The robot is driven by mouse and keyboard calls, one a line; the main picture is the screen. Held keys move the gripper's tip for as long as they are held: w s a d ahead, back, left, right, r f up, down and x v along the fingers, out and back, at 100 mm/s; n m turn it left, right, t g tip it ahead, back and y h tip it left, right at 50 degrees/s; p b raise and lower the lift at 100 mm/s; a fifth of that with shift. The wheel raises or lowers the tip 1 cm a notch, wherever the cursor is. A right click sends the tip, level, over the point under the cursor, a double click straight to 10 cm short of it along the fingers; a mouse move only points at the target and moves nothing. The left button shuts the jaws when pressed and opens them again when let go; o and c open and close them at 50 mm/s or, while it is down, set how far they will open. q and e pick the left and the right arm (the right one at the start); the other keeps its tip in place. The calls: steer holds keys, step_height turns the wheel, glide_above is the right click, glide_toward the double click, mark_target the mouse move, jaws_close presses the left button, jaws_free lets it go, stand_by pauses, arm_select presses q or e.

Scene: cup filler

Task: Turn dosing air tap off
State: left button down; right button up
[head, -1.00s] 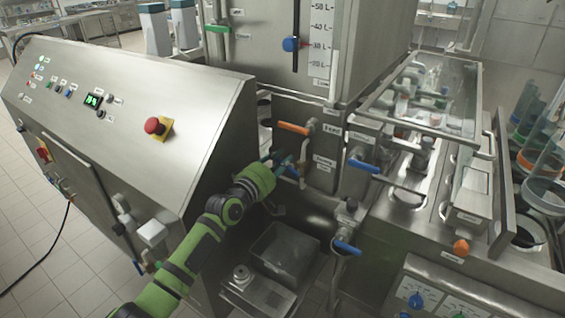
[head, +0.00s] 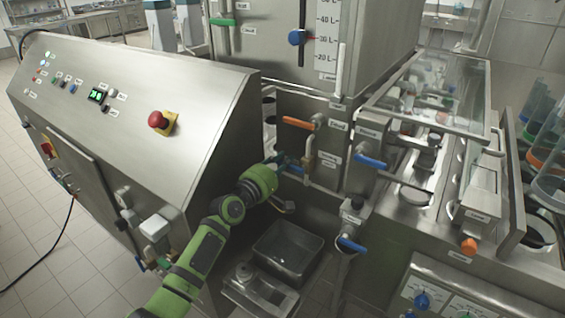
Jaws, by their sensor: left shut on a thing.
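My left gripper (head: 284,161) reaches in from the lower left, past the sloped panel's edge. It is shut on the small blue lever (head: 294,169) of a tap on the steel frame below the tank. The jaws hide part of this lever, so its exact angle is hard to tell. A small label plate (head: 329,159) sits beside it; its text is too blurred to read. My right gripper is not in view.
An orange lever (head: 298,123) sits just above the gripper. Blue levers lie to the right (head: 371,161) and lower right (head: 352,244). A grey bin (head: 317,243) stands below. The sloped panel (head: 190,85) with a red emergency button (head: 157,119) borders the arm's left.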

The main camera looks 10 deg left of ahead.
arm_select(q)
steer(key=c, duration=1.3)
jaws_free()
steer(key=shift+c, duration=0.2)
steer(key=v, duration=1.2)
